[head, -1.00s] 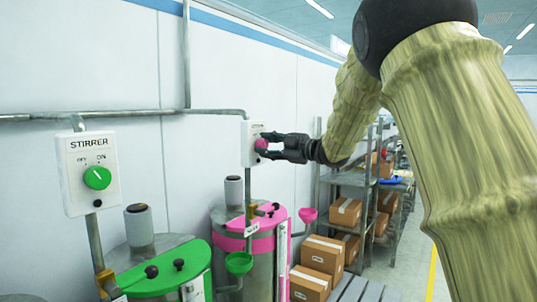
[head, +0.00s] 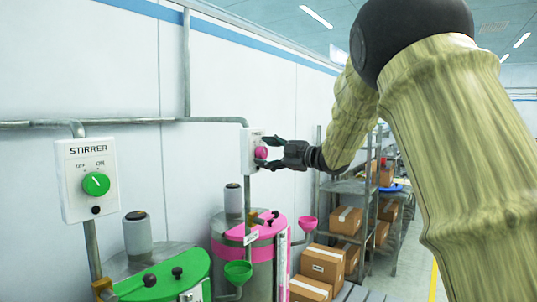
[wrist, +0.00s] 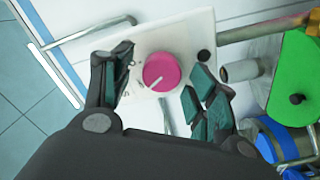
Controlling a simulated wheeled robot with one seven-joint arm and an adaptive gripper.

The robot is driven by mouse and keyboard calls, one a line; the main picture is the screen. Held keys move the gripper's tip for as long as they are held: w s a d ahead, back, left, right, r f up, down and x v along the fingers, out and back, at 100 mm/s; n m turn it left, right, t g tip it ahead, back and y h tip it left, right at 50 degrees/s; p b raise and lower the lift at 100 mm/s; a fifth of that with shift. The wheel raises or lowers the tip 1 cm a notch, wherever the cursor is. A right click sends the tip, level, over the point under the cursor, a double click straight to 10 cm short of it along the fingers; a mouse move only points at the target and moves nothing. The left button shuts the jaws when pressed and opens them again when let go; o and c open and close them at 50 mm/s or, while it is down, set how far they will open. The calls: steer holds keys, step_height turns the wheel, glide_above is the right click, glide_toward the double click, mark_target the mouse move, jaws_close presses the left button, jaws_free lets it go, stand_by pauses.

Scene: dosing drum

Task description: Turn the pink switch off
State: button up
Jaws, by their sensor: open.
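The pink switch (head: 261,153) is a round knob on a white box (head: 249,160) on the wall above the pink-lidded drum. In the wrist view the pink knob (wrist: 161,71) shows a pale pointer line slanting toward its lower left, on the white plate (wrist: 190,32). My gripper (head: 268,153) is open just in front of the knob. In the wrist view its two fingers (wrist: 160,88) stand on either side of the knob, with visible gaps, so it does not hold it. The plate's lettering is too small or hidden to read.
A green stirrer switch (head: 96,184) is on another box at the left. Below are a green-lidded drum (head: 165,278) and a pink-lidded drum (head: 240,226). A shelf (head: 350,187) and cardboard boxes (head: 325,262) stand to the right. A pipe (head: 150,121) runs along the wall.

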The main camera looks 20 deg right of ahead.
steer(key=v, duration=1.2)
steer(key=shift+d, duration=0.1)
